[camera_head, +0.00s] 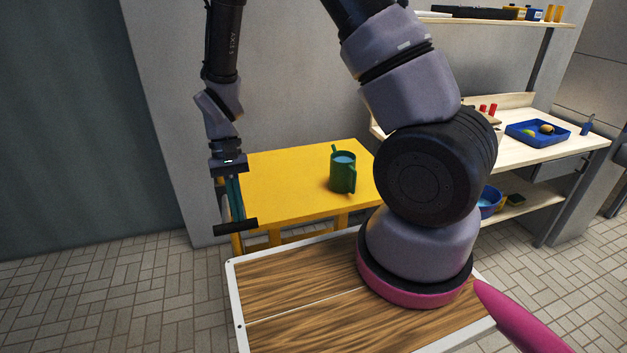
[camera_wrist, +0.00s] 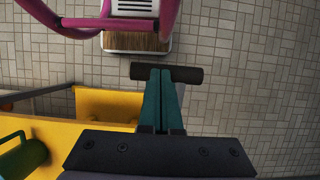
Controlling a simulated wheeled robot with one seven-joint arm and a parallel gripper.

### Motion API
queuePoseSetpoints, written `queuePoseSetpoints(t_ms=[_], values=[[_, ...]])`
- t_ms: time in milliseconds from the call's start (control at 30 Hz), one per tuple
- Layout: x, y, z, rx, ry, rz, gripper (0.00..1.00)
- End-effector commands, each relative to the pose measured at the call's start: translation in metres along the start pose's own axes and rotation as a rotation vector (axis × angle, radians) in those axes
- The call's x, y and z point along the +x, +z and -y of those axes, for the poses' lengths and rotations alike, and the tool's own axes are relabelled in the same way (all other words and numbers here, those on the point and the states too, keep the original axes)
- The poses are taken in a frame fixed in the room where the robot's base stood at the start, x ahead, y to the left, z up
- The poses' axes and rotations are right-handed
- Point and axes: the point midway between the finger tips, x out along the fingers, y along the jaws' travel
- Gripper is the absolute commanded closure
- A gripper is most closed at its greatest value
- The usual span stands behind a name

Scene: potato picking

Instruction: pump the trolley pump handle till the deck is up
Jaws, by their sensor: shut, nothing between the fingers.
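The trolley has a flat yellow deck (camera_head: 285,180), and part of it also shows at the left of the wrist view (camera_wrist: 50,138). A short black bar (camera_head: 236,226), which looks like the pump handle grip, lies level at the deck's near left end. My gripper (camera_head: 236,215) points down with its teal fingers shut and nothing between them. In the wrist view the bar (camera_wrist: 185,74) lies crosswise right at the fingertips (camera_wrist: 162,83). I cannot tell whether they touch it. The lever below the bar is mostly hidden.
A green mug-like can (camera_head: 342,175) stands on the deck. A wooden workbench (camera_head: 490,125) with a blue tray (camera_head: 538,133) stands at the right, with a blue bowl (camera_head: 489,202) below. The tiled floor (camera_head: 120,290) at the left is clear.

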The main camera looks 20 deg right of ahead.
Motion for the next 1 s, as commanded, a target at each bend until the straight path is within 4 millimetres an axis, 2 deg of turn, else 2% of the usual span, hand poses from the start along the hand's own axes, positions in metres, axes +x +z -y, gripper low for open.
queuePoseSetpoints(t_ms=[433,867,1000], values=[[0.044,-0.003,-0.001,0.001,0.001,0.002,1.0],[0.051,-0.004,0.0,0.0,0.0,0.0,1.0],[0.058,-0.006,0.0,0.0,0.001,0.002,1.0]])
